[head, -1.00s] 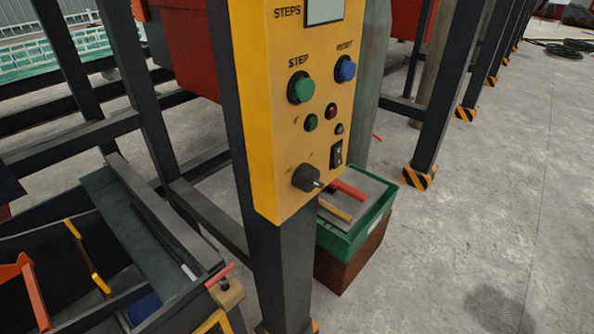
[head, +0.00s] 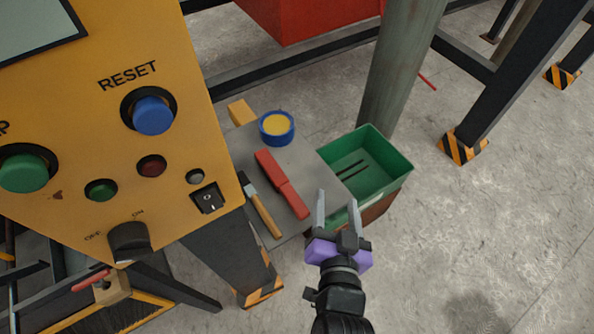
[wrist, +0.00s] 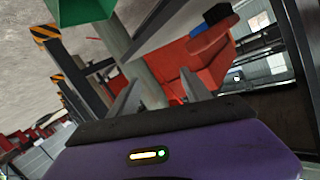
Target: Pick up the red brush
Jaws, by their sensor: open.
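The red brush (head: 281,182) lies flat on a grey board (head: 325,205) in the head view, its long shape running from upper left to lower right. My gripper (head: 337,200), with a purple body and grey fingers, is just right of the brush's lower end in the picture, apart from it. Its two fingers are spread with nothing between them.
A wooden-handled tool (head: 264,212) lies just left of the brush. A blue tape roll (head: 264,131) and a yellow block (head: 240,112) are behind it. A green bin (head: 397,178) stands right. A yellow control panel (head: 80,100) and grey-green post (head: 400,75) flank the board.

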